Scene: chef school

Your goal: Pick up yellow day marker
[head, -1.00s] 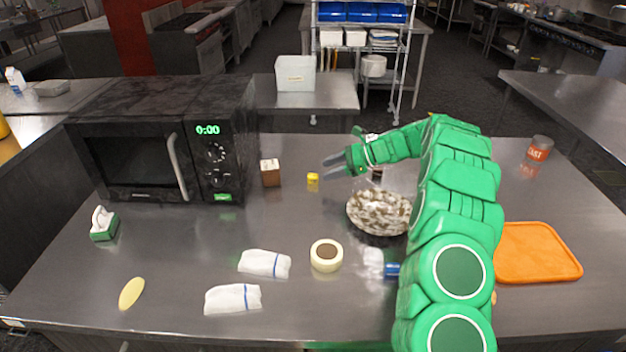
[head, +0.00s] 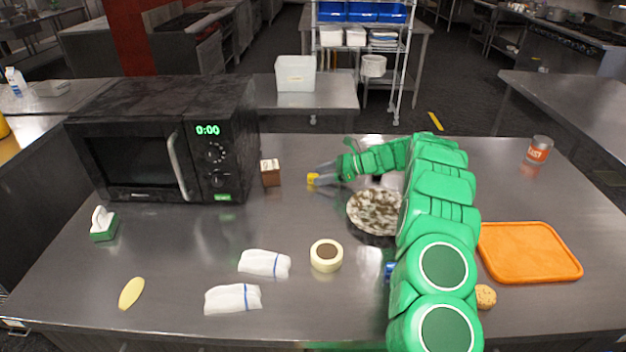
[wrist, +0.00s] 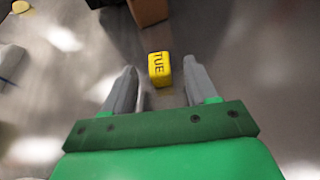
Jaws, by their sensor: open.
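The yellow day marker (head: 312,179) is a small yellow block on the steel table, right of the microwave. In the wrist view the marker (wrist: 160,68) shows the letters "TUE" and lies just ahead of and partly between the fingertips. My gripper (head: 322,174) reaches in from the right, low over the table, with its fingertips at the marker. In the wrist view my gripper (wrist: 161,78) is open, with a visible gap between each finger and the marker.
A small brown carton (head: 270,173) stands just left of the marker. The black microwave (head: 160,145) is farther left. A speckled bowl (head: 374,212) sits close below my forearm. A tape roll (head: 326,256) and white cloths (head: 264,263) lie in front. Bare table surrounds the marker's front side.

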